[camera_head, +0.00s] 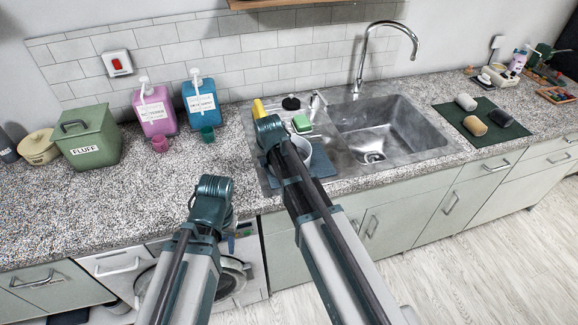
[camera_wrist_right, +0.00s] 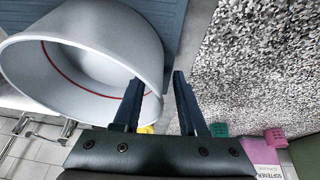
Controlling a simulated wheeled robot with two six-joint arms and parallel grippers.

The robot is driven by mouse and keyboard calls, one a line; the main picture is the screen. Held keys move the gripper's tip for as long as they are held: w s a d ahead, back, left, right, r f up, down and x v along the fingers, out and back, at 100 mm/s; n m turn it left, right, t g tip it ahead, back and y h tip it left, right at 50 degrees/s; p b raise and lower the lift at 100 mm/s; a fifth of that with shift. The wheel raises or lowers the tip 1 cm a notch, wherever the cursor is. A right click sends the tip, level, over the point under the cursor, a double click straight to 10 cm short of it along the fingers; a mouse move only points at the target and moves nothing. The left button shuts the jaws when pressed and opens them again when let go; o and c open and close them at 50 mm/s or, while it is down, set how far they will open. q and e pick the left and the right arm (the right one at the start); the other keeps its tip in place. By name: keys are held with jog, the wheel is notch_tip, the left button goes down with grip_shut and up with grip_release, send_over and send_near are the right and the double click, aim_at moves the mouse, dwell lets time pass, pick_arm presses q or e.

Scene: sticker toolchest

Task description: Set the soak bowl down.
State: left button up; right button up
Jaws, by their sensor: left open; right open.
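The soak bowl (camera_wrist_right: 95,62) is a light grey round bowl with a red line inside. In the head view its rim (camera_head: 304,150) shows partly behind my right arm, at the left side of the sink, over a blue-grey mat (camera_head: 322,163). My right gripper (camera_wrist_right: 158,75) is open in the right wrist view, with one finger over the bowl's inside and the other outside its wall; contact cannot be told. In the head view its fingers are hidden by the arm. My left gripper (camera_head: 212,187) is over the counter left of the bowl, empty, its fingers barely visible.
A green sponge (camera_head: 301,123) and a yellow item (camera_head: 258,108) are near the bowl. The steel sink (camera_head: 385,125) is to the right. Pink (camera_head: 154,110) and blue (camera_head: 201,101) bottles and a green FLUFF bin (camera_head: 88,138) stand left. The front-left counter is clear.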

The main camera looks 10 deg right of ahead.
jog(key=shift+w+f, duration=0.2)
jog(key=shift+f, duration=0.25)
jog(key=shift+r, duration=0.1)
grip_shut()
dwell(1.0)
